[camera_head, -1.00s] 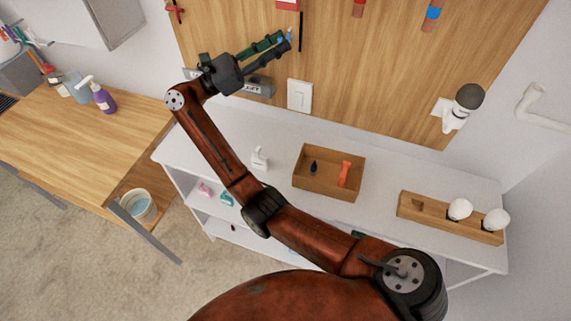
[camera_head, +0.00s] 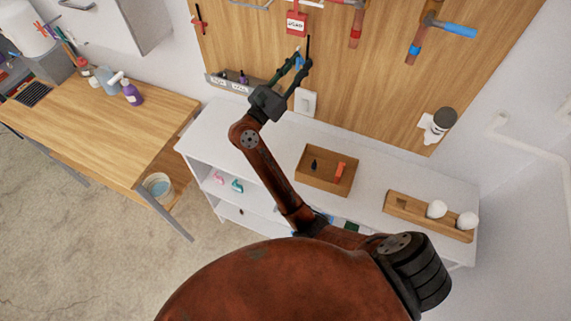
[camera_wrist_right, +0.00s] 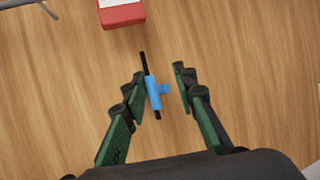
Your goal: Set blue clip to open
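The blue clip (camera_wrist_right: 153,92) sits on a thin black rod against the wooden pegboard, with a small tab sticking out to the right. My right gripper (camera_wrist_right: 158,72) is open, its two green-and-black fingers on either side of the clip, with visible gaps. In the head view the right gripper (camera_head: 300,66) points up at the board, and the blue clip (camera_head: 298,62) shows as a small patch between the fingers, partly hidden. Whether the fingers reach the clip's depth I cannot tell. My left gripper is out of view.
A red tag box (camera_head: 296,22) hangs above the clip, a white switch plate (camera_head: 306,103) sits below right, and a grey labelled holder (camera_head: 230,82) at left. Hammers (camera_head: 425,35) hang to the right. A white shelf (camera_head: 270,140) with a wooden box (camera_head: 326,181) stands below.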

